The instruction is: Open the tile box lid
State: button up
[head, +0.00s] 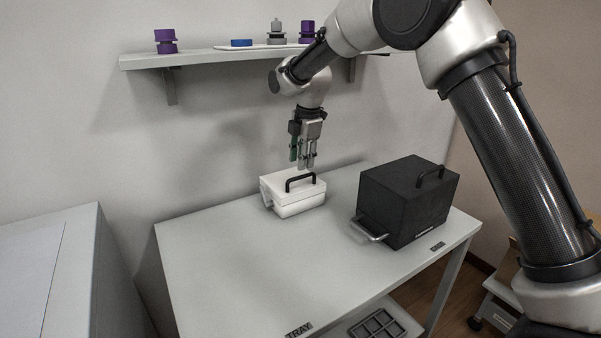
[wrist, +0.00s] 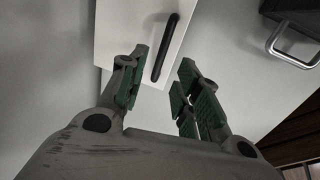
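The tile box (head: 293,197) is a small white box on the grey table, with its lid (head: 288,185) shut and a black bar handle (head: 300,182) on top. My gripper (head: 306,165) points down just above the box, apart from the handle. In the wrist view my gripper (wrist: 165,75) is open, with its green-padded fingers apart and nothing between them. In that view the black handle (wrist: 165,48) on the white lid (wrist: 118,30) lies beyond the fingertips, between them in the picture.
A black box (head: 405,205) with a silver front handle (head: 368,229) stands to the right on the table (head: 240,270). A wall shelf (head: 200,57) holding purple, blue and grey parts is behind my arm. The table's front left is clear. A dark tray (head: 377,326) sits below.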

aim_at(301, 177)
jog(key=f, duration=0.5)
jog(key=shift+w+a+f, duration=0.2)
jog(key=shift+w+f, duration=0.05)
jog(key=shift+w, duration=0.15)
grip_shut()
